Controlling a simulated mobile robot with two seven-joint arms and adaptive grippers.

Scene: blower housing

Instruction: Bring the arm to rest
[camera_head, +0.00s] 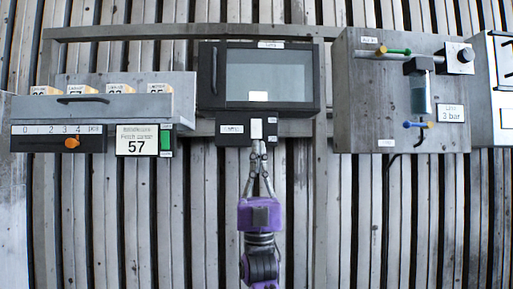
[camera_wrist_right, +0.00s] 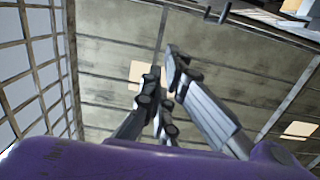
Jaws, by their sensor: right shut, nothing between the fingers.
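My right gripper (camera_head: 259,150) shows in the head view with its purple wrist below it. Its fingers point up and their tips meet just below the white switch plate (camera_head: 256,128) under the dark-framed box (camera_head: 268,77). Whether the tips touch the plate I cannot tell. In the right wrist view the two fingers (camera_wrist_right: 165,85) come together with nothing held between them. My left gripper is in neither view.
A grey drawer unit (camera_head: 90,108) with a slider scale (camera_head: 58,138) and a sign reading 57 (camera_head: 137,140) is at the left. A grey panel (camera_head: 372,95) with valves and a gauge tube is at the right.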

